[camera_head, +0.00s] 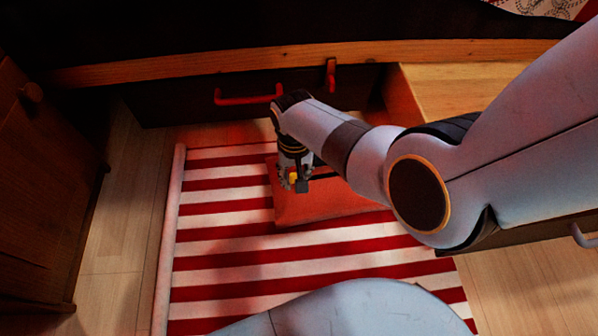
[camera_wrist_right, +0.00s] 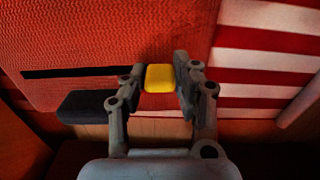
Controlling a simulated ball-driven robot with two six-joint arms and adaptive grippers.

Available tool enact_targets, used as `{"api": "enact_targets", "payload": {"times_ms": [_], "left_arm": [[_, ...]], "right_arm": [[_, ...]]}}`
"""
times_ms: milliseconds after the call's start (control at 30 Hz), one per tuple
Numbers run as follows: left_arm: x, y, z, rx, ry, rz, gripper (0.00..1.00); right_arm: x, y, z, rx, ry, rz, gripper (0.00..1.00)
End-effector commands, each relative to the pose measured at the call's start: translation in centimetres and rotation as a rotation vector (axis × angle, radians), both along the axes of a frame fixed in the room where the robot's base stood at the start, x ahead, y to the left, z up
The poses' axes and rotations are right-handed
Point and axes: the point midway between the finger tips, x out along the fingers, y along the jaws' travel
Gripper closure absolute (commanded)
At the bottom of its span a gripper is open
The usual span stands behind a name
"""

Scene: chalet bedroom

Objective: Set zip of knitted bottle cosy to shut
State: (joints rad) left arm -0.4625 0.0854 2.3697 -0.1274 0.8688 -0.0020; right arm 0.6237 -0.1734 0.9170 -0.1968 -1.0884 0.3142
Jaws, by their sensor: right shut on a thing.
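The knitted bottle cosy (camera_head: 318,208) is a flat orange-red piece lying on the striped rug. It fills the upper left of the right wrist view (camera_wrist_right: 90,38). A straight black slit (camera_wrist_right: 70,72) runs across it, from its left part to my right gripper (camera_wrist_right: 159,78). The yellow zip pull (camera_wrist_right: 160,77) sits between the fingers, which are shut on it. In the head view, the right gripper (camera_head: 293,183) points down over the cosy's left part, with the yellow pull (camera_head: 293,177) at its tips. The slit shows to its right, partly behind my arm. My left gripper is not in view.
The red-and-white striped rug (camera_head: 230,235) lies on a wooden floor (camera_head: 112,230). A dark drawer front with a red handle (camera_head: 248,96) stands behind it. A wooden cabinet (camera_head: 45,190) is at the left. Rug left of the cosy is clear.

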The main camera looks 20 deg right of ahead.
Motion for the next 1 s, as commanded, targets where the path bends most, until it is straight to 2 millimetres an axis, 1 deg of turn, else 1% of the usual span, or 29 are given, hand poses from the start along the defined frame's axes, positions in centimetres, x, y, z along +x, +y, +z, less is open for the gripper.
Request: {"api": "enact_targets", "payload": {"times_ms": [33, 267, 300, 400, 467, 767, 867, 1000], "left_arm": [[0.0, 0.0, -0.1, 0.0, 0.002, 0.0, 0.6], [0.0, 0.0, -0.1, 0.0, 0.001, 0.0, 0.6], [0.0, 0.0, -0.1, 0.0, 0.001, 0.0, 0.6], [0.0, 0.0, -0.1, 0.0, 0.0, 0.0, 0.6], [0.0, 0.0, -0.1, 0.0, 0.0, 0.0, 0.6], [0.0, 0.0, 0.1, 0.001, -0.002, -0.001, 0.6], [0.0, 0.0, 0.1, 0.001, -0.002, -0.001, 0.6], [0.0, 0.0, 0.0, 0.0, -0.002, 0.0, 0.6]], "right_arm": [[0.0, 0.3, -0.1, 0.004, 0.0, -0.001, 1.0], [0.0, 0.4, -0.1, 0.007, 0.0, -0.001, 1.0], [0.0, 0.4, -0.1, 0.007, 0.0, -0.001, 0.68], [0.0, 0.4, 0.0, 0.006, 0.0, -0.001, 0.55], [0.0, 0.3, 0.0, 0.006, 0.0, -0.001, 0.48], [0.0, 0.2, 0.2, 0.004, -0.001, -0.001, 0.48], [0.1, 0.3, 0.9, 0.005, -0.003, -0.001, 0.48], [0.0, 0.3, 2.8, 0.005, -0.004, -0.002, 0.48]]}}
